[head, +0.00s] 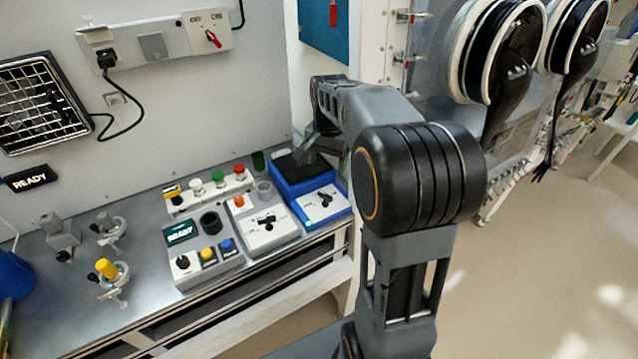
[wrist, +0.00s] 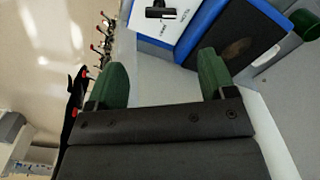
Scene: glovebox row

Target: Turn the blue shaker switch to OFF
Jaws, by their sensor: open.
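The blue shaker (head: 291,191) stands at the right end of the bench, with a black top and a white front panel. Its black switch (head: 326,200) sits on that panel; the lettering around it is too small to read. In the wrist view the shaker's blue rim (wrist: 198,32) is at the upper right, and the switch (wrist: 161,13) is at the top edge, beyond my fingertips. My gripper (wrist: 164,78) is open and empty, its green fingers apart. In the head view my gripper is above the back of the shaker, its fingertips hard to make out.
A grey device (head: 265,232) with a similar black switch stands left of the shaker. Further left is a device with a READY display (head: 180,233). Behind are a strip of coloured buttons (head: 212,190) and a green cylinder (head: 258,160). The wall panel (head: 180,95) is close behind.

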